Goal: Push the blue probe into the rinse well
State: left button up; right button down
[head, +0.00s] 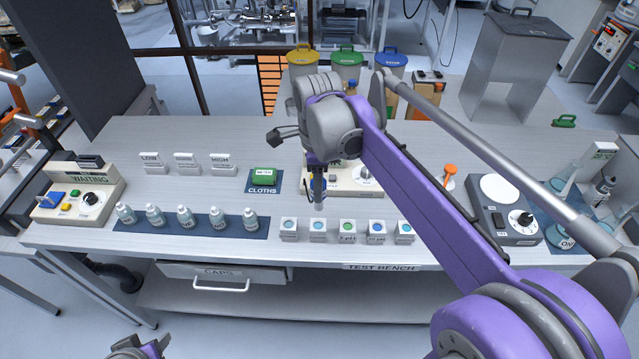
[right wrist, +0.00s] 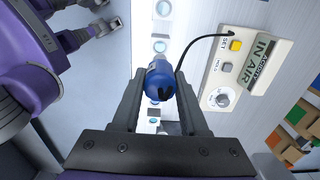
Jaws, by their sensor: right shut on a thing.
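The blue probe (right wrist: 160,80) is held between the two fingers of my right gripper (right wrist: 157,90) in the right wrist view. A black cable runs from it to the meter (right wrist: 238,68), whose display reads IN AIR. In the head view my right gripper (head: 318,188) points down just behind the row of small white wells (head: 347,229). It is near the second well from the left (head: 318,227). I cannot read which well is the rinse well. The probe's tip is hidden in the wrist view. My left gripper (head: 140,347) shows only partly at the bottom edge.
Several dropper bottles (head: 185,217) stand on a blue mat left of the wells. A grey device with a round white plate (head: 497,188) stands at the right. My right arm covers the bench's middle right.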

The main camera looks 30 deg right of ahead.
pick_arm(q)
jog(key=shift+a, duration=0.1)
pick_arm(e)
jog(key=shift+a, duration=0.1)
pick_arm(q)
jog(key=shift+f, duration=0.1)
pick_arm(e)
jog(key=shift+f+b, duration=1.3)
jog(key=shift+f, duration=1.6)
pick_arm(q)
jog(key=f, duration=0.1)
jog(key=s+f, duration=0.2)
jog(key=f, duration=0.1)
jog(key=shift+s, duration=0.1)
jog(key=shift+g, duration=0.4)
jog(key=shift+s+f+b, duration=0.25)
jog(key=shift+f+b, duration=0.3)
jog(key=shift+f, duration=0.2)
jog(key=shift+s+f+b, duration=0.25)
jog(key=shift+f+b, duration=0.3)
jog(key=shift+f, duration=0.15)
jog(key=shift+s+f+b, duration=0.25)
jog(key=shift+f+b, duration=0.3)
jog(key=shift+f, duration=0.2)
pick_arm(e)
jog(key=shift+f, duration=3)
grip_release()
jog(key=shift+r, duration=0.1)
